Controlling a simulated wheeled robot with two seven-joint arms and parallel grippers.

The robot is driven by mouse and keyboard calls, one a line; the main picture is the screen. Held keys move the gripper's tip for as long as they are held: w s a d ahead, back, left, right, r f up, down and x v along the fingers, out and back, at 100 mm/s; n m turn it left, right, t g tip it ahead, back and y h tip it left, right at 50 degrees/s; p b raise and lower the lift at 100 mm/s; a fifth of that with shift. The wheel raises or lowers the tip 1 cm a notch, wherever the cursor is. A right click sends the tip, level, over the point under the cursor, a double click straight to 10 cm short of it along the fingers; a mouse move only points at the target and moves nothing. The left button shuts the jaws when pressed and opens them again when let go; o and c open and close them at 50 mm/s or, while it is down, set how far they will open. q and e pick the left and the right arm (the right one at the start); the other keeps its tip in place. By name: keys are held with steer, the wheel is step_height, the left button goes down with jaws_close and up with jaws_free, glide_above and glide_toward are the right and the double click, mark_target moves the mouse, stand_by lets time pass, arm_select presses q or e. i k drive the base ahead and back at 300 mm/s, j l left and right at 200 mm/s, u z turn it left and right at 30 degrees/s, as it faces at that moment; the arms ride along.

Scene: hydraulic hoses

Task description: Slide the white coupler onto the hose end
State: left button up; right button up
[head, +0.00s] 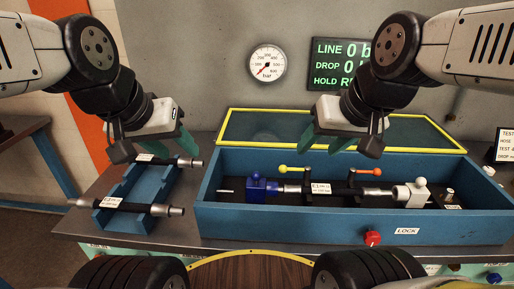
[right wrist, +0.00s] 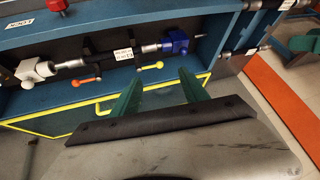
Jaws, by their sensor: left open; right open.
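The white coupler (head: 413,194) with a ball-topped handle sits at the right inside the blue test box. It also shows at the left in the right wrist view (right wrist: 36,70). The black hose (head: 342,189) with a white label lies level in the box. Its right metal end meets the white coupler's near side; I cannot tell how deep it sits. A blue coupler (head: 257,187) is at the hose's left end. My right gripper (head: 345,143) is open and empty above the back of the box. My left gripper (head: 152,148) is open above the blue rack, apart from its hoses.
The blue rack (head: 136,190) holds two labelled hoses left of the box. Yellow and orange levers stand behind the hose. A yellow-edged lid (head: 340,131) is raised behind. A red knob (head: 373,238) is on the front wall, beside a LOCK label. A gauge (head: 267,63) hangs on the wall.

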mark_target(412, 195)
steer(key=z, duration=1.65)
steer(key=i+l+u, duration=0.15)
steer(key=l+u, duration=0.1)
steer(key=l, duration=0.2)
